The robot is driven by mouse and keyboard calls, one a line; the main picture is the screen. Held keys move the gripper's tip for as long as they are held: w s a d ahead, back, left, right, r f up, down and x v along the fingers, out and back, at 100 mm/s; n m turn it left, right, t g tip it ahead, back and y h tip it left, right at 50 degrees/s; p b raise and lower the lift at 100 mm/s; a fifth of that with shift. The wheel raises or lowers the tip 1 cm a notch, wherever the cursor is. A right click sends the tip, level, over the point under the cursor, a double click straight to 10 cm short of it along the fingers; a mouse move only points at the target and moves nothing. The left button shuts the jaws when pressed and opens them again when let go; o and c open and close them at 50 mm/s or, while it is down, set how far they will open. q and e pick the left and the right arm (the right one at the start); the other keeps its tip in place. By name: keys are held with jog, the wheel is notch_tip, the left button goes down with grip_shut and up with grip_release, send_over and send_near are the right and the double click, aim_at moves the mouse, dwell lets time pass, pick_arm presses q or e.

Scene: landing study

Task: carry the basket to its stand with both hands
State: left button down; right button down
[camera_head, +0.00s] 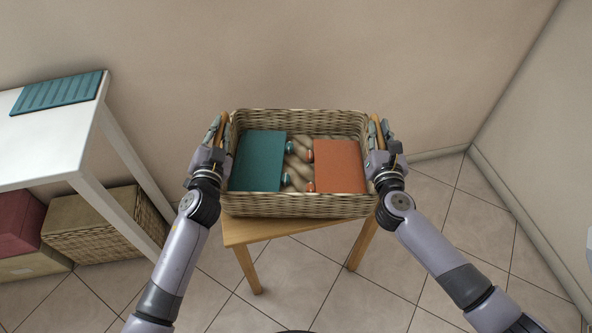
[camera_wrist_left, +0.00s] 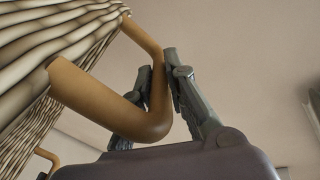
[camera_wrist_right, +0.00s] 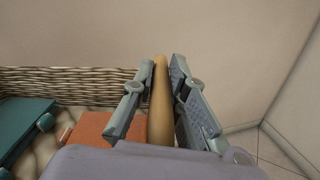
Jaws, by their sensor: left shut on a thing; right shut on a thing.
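The woven basket (camera_head: 300,205) is in the middle of the head view, above or on a small wooden stand (camera_head: 243,232); I cannot tell whether they touch. It holds a teal box (camera_head: 258,160), an orange box (camera_head: 339,165) and turned pieces with coloured ends (camera_head: 299,165) between them. My left gripper (camera_head: 217,128) is shut on the left wooden handle, which shows large in the left wrist view (camera_wrist_left: 100,97). My right gripper (camera_head: 379,130) is shut on the right wooden handle, seen in the right wrist view (camera_wrist_right: 160,105).
A white table (camera_head: 45,135) with a teal ribbed mat (camera_head: 58,92) stands at the left. Under it are a wicker basket (camera_head: 100,235) and a dark red box (camera_head: 18,222). A wall runs behind and another at the right. Tiled floor (camera_head: 310,280) is free in front.

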pick_arm(q)
jog(key=shift+a+f+b, duration=0.15)
jog(key=shift+f+b, duration=0.35)
jog(key=shift+f, duration=0.2)
pick_arm(e)
jog(key=shift+d+f, duration=0.15)
jog(key=shift+f, duration=0.5)
pick_arm(q)
jog(key=c, duration=1.6)
grip_release()
jog(key=shift+r, duration=0.15)
pick_arm(e)
jog(key=c, duration=1.6)
grip_release()
jog(key=shift+r, duration=0.1)
pick_arm(q)
jog(key=shift+s, duration=0.25)
jog(key=s, duration=1.1)
jog(key=shift+s, duration=0.25)
pick_arm(e)
jog(key=shift+s, duration=0.15)
jog(key=s, duration=1.2)
jog(key=shift+a, duration=0.2)
jog(key=shift+w, duration=0.1)
